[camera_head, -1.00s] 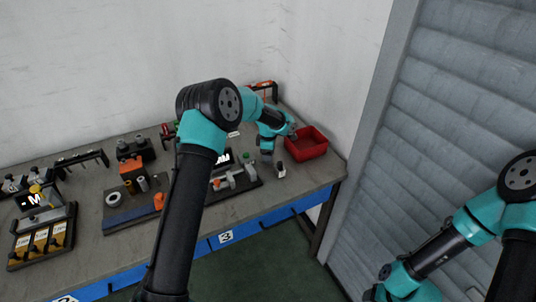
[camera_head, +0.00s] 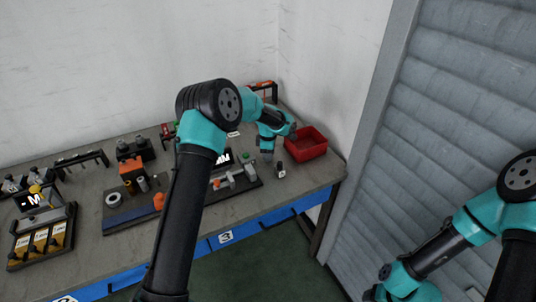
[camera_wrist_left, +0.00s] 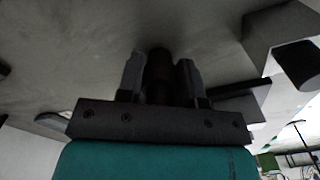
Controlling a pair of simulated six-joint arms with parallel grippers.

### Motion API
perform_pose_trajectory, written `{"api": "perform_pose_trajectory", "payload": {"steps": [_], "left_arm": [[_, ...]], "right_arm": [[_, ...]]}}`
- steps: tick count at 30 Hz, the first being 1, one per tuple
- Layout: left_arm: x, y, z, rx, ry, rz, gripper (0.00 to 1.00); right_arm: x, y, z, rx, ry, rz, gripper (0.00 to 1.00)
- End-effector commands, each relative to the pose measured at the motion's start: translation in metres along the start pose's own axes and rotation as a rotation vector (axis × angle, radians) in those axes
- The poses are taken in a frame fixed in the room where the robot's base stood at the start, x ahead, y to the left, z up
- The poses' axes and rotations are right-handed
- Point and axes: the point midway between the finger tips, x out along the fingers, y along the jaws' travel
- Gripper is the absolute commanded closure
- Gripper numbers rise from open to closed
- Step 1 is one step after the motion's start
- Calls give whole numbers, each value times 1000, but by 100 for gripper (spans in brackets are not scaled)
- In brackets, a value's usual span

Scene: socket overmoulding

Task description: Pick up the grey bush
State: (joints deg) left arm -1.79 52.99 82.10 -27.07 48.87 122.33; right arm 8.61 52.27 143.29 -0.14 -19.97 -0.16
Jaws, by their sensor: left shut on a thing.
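My left gripper (camera_head: 267,156) points down over the right part of the workbench, just left of the red bin. In the left wrist view the two fingers of this gripper (camera_wrist_left: 160,78) are closed on a dark upright cylinder (camera_wrist_left: 159,70), which I take to be the grey bush. It is in shadow there, so its colour is hard to tell. In the head view the held piece is too small to make out. My right arm is at the lower right, and its gripper is out of view.
A red bin (camera_head: 320,149) stands at the bench's right end. A small dark block (camera_head: 280,170) with a pale top is close to my left gripper. A fixture with grey clamps (camera_head: 233,181) lies to the left. Further left are orange and black parts on a plate (camera_head: 127,216).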

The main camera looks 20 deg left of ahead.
Motion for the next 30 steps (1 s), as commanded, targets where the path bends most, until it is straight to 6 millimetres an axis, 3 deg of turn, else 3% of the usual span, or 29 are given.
{"api": "perform_pose_trajectory", "payload": {"steps": [5, 14, 23, 30], "left_arm": [[-6, 0, 0, 0, 0, 1, 94], [-38, 1, 0, -1, -1, 3, 94], [-40, -39, 6, 2, 0, -1, 94], [-45, -89, 12, 3, 0, -1, 94]], "right_arm": [[0, 0, 0, 0, 0, 0, 47], [0, 0, 0, 0, 0, 0, 47], [0, 0, 0, 0, 0, 0, 47], [0, 0, 0, 0, 0, 0, 47]]}}
